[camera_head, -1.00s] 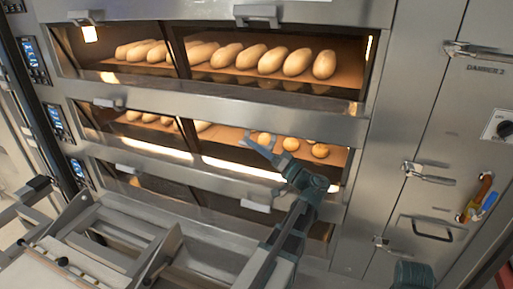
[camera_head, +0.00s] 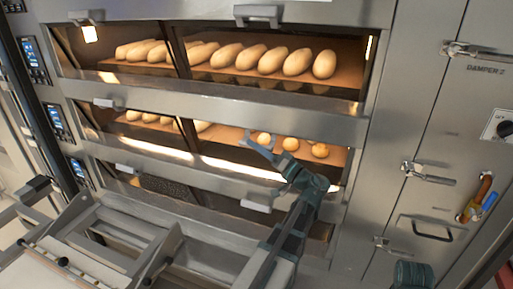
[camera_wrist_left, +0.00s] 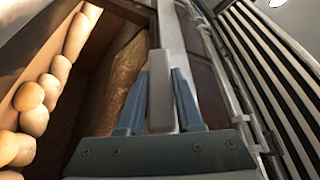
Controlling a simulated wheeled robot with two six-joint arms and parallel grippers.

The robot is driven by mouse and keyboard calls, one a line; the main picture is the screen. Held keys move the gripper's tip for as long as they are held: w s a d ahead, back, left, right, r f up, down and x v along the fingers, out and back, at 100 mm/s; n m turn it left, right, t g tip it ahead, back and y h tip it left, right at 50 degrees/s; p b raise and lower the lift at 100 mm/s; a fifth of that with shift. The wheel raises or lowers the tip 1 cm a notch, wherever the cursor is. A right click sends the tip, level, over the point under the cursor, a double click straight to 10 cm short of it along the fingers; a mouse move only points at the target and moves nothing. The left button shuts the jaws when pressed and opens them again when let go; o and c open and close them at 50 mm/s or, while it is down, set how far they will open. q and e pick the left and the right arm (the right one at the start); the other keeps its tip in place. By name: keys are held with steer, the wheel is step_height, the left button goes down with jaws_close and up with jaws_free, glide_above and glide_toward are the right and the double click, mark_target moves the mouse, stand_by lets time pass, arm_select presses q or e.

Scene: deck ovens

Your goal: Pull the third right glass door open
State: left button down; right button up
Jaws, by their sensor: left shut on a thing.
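My left gripper (camera_head: 260,148) reaches up to the upper edge of the right glass door (camera_head: 225,158) in the lit middle deck. In the left wrist view my gripper (camera_wrist_left: 159,95) has its two blue fingers closed around a grey block-like handle (camera_wrist_left: 161,90). Round rolls (camera_head: 291,144) show in the deck behind the door. In the left wrist view, rolls (camera_wrist_left: 33,94) lie on the left. I cannot tell how far the door stands from its frame.
A deck with long loaves (camera_head: 250,56) is above. A lower door handle (camera_head: 256,205) is below the gripper. A metal rack-like frame (camera_head: 125,235) stands low at the left. A steel panel with latches (camera_head: 428,174) is at the right.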

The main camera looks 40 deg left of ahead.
arm_select(q)
steer(key=shift+s+r+m+p, duration=0.15)
steer(key=shift+r+m+p, duration=0.15)
steer(key=shift+p, duration=0.05)
steer(key=shift+s+d+r+m+t+p, duration=0.1)
steer(key=shift+r+m+t+p, duration=0.1)
steer(key=shift+m+t+p, duration=0.3)
steer(key=shift+f+m+h, duration=0.1)
steer(key=shift+m+h, duration=0.2)
steer(key=c, duration=0.6)
jaws_free()
steer(key=shift+o, duration=0.2)
steer(key=b+v, duration=0.3)
steer(key=v, duration=1.1)
